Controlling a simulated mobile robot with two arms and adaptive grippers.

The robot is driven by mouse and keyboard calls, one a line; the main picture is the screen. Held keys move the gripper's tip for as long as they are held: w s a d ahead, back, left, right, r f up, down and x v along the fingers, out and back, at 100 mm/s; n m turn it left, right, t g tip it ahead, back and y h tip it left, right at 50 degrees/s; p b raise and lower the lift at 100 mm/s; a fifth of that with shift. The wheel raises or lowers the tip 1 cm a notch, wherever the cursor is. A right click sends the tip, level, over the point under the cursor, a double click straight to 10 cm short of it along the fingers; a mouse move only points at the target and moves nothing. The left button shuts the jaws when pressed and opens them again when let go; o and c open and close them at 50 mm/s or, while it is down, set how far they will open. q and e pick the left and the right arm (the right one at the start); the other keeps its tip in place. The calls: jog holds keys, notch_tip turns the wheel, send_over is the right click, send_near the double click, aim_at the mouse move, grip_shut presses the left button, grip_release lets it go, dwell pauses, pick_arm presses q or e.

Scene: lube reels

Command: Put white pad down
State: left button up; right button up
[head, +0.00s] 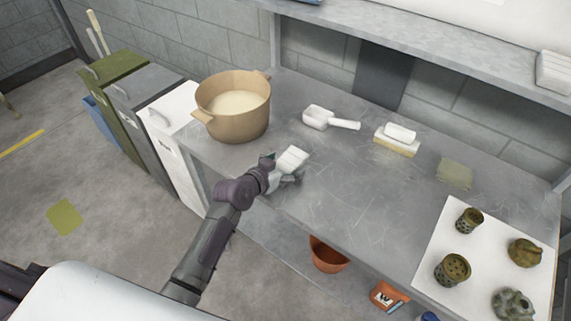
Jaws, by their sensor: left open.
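A small white pad (292,159) shows at my left gripper, low at the metal table's (330,195) front left part. My left gripper (285,176) is open and close against the pad's near side. The fingers are small and partly hidden, so I cannot tell whether they touch the pad or whether it rests fully on the table. Another white block (400,132) lies on a yellowish sponge-like block (396,147) farther back. My right gripper is not in view.
A tan pot (233,108) with pale contents stands at the left back. A white scoop (330,119) and a flat greenish square (455,173) lie on the table. A white mat (490,245) at right holds several mossy pots. The table's middle is clear.

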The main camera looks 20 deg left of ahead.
pick_arm(q)
jog(key=shift+d+f, duration=0.1)
jog(key=shift+f, duration=0.05)
jog(key=b+v, duration=0.2)
jog(key=v, duration=1.2)
jog(key=shift+f+b, duration=0.2)
jog(key=shift+b, duration=0.1)
